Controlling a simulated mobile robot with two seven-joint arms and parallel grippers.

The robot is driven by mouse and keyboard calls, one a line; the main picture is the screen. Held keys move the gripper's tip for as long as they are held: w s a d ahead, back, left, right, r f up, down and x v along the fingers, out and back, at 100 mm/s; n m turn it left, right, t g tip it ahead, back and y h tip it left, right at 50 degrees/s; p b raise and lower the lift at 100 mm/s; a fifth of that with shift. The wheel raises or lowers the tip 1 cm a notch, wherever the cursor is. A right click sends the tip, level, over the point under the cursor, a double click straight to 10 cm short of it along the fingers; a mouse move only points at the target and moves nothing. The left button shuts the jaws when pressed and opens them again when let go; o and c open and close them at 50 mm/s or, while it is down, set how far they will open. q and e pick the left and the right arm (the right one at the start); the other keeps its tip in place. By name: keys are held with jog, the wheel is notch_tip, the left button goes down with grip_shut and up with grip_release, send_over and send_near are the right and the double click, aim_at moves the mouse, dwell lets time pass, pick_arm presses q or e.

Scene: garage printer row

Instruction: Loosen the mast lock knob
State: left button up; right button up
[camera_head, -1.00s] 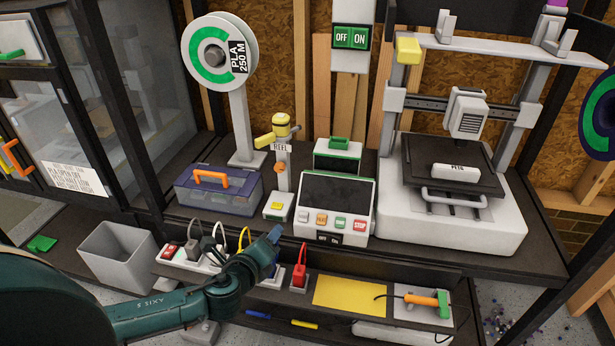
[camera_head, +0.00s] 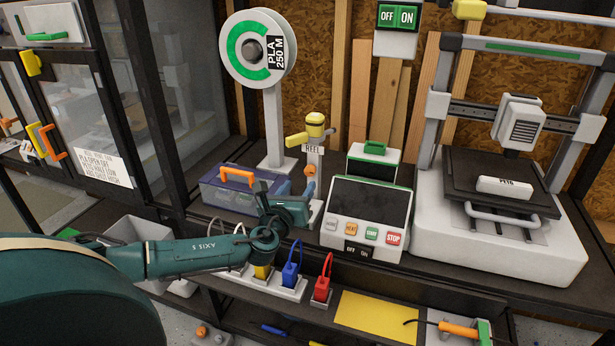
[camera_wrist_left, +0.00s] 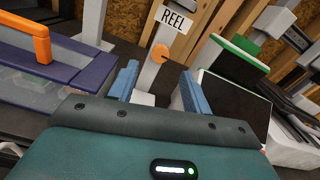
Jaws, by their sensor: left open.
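The mast lock knob (camera_head: 309,171) is a small orange knob on the grey mast labelled REEL, which has a yellow head (camera_head: 315,122). In the left wrist view the knob (camera_wrist_left: 160,53) sits just under the REEL label (camera_wrist_left: 174,18), on the front of the post. My left gripper (camera_head: 304,192) is at the lower mast, just below the knob in the head view. In the wrist view its two blue fingers (camera_wrist_left: 160,88) are apart, one on each side of the post, with the knob beyond them and nothing held. The mast's base is mostly hidden by the gripper. My right gripper is not in view.
A toolbox with an orange handle (camera_head: 237,173) stands close left of the gripper. A control console (camera_head: 368,208) stands close right. A spool stand (camera_head: 273,125) is behind, and a printer (camera_head: 500,230) is farther right. Plugs and cables (camera_head: 290,270) lie below my forearm.

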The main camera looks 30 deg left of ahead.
aim_at(309, 172)
pick_arm(q)
jog(key=x, duration=0.7)
jog(key=shift+b, duration=0.3)
jog(key=shift+c, duration=0.4)
jog(key=c, duration=0.9)
